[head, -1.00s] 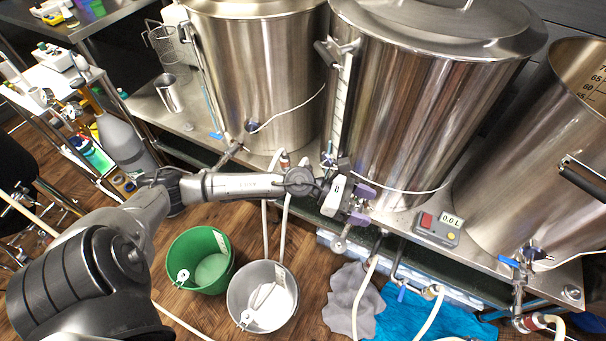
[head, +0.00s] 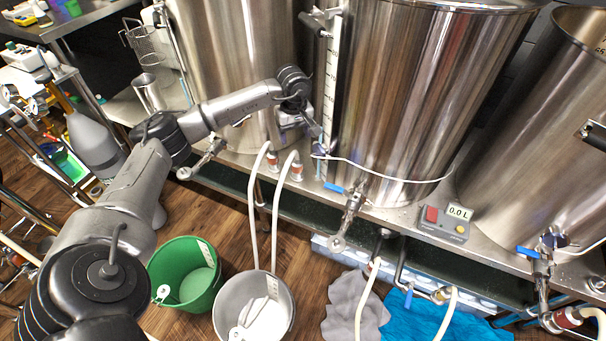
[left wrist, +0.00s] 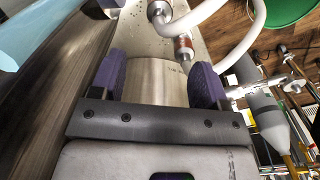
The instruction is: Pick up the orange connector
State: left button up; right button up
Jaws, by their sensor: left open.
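Two white hoses end in orange-red connectors on the steel bench: a left connector (head: 272,158) and a right connector (head: 297,171). I cannot tell which one the task names. My left gripper (head: 312,135) is above and close to them, between the left and middle kettles. In the left wrist view, the purple fingers of my left gripper (left wrist: 159,68) are apart, with a plain steel surface behind the gap. One orange-banded connector (left wrist: 184,48) shows just beyond the right finger, apart from it. My right gripper is not in view.
The left kettle (head: 235,55) and middle kettle (head: 425,100) stand close to my left gripper. A steel valve (head: 350,205) sticks out from the middle kettle. A display box (head: 445,220) sits on the bench. A green bucket (head: 158,258) and a grey bucket (head: 222,312) stand on the floor.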

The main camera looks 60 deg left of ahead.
aim_at(297, 164)
pick_arm(q)
jog(key=shift+f, duration=0.35)
notch_tip(297, 164, down, 6)
jog(key=b, duration=0.3)
jog(key=shift+d+f, duration=0.1)
jog(key=shift+f, duration=0.7)
notch_tip(297, 164, down, 5)
jog(key=b, duration=0.4)
jog(key=shift+d+f, duration=0.1)
jog(key=shift+d, duration=0.05)
jog(key=shift+w, duration=0.1)
jog(key=shift+c, duration=0.4)
jog(key=shift+c, duration=0.7)
jog(key=c, duration=0.9)
